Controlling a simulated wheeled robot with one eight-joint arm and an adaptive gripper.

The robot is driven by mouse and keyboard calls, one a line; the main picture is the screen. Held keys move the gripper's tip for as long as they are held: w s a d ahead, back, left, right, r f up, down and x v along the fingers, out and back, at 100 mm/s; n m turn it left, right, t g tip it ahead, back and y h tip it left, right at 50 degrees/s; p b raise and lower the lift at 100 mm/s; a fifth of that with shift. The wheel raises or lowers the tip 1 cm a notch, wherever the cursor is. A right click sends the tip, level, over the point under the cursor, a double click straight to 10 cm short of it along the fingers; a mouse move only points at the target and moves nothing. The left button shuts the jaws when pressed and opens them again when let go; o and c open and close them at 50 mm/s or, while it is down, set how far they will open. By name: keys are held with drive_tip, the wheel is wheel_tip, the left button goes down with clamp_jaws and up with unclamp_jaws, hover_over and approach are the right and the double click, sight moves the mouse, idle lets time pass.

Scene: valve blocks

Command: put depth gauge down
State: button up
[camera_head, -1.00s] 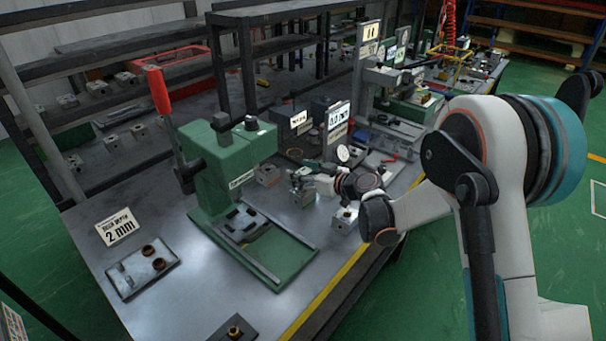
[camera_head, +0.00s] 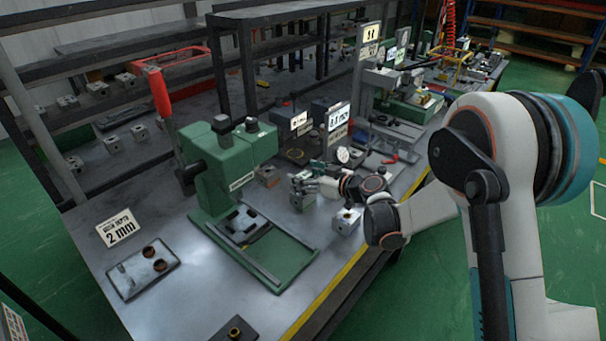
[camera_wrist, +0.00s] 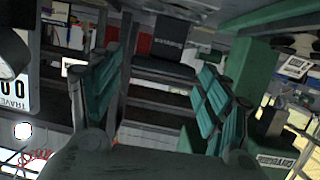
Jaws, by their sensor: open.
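A small round white dial (camera_head: 343,155), which looks like the depth gauge, stands upright on the bench just behind my gripper in the head view. Its lower part is hidden behind my wrist. My gripper (camera_head: 303,182) is low over the bench, right of the green press, with its fingers pointing left. In the wrist view my gripper (camera_wrist: 160,95) has its two green-padded fingers wide apart with nothing between them.
The green press (camera_head: 225,165) with its red lever stands left of my gripper. Metal blocks (camera_head: 346,221) sit close to my wrist. A display sign (camera_head: 338,117) stands behind.

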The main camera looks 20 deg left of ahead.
drive_tip(key=p+v, duration=0.2)
drive_tip(key=v, duration=0.8)
drive_tip(key=shift+s+d, duration=0.15)
drive_tip(key=shift+d, duration=0.1)
drive_tip(key=shift+r, duration=0.1)
drive_tip(key=s+d+r+m+h, duration=0.3)
drive_tip(key=s+d+r, duration=0.2)
drive_tip(key=d+r, duration=0.15)
drive_tip(key=s+d+r+m+h, duration=0.3)
drive_tip(key=s+d+r, duration=0.2)
drive_tip(key=d, duration=0.3)
drive_tip(key=s+d+r+m+h, duration=0.1)
drive_tip(key=s+d+m+h, duration=0.5)
drive_tip(key=s+d, duration=1.3)
drive_tip(key=shift+s+r+m+t+h, duration=0.15)
drive_tip(key=shift+s+m+t+h, duration=0.25)
drive_tip(key=shift+h, duration=0.2)
drive_tip(key=shift+o, duration=0.5)
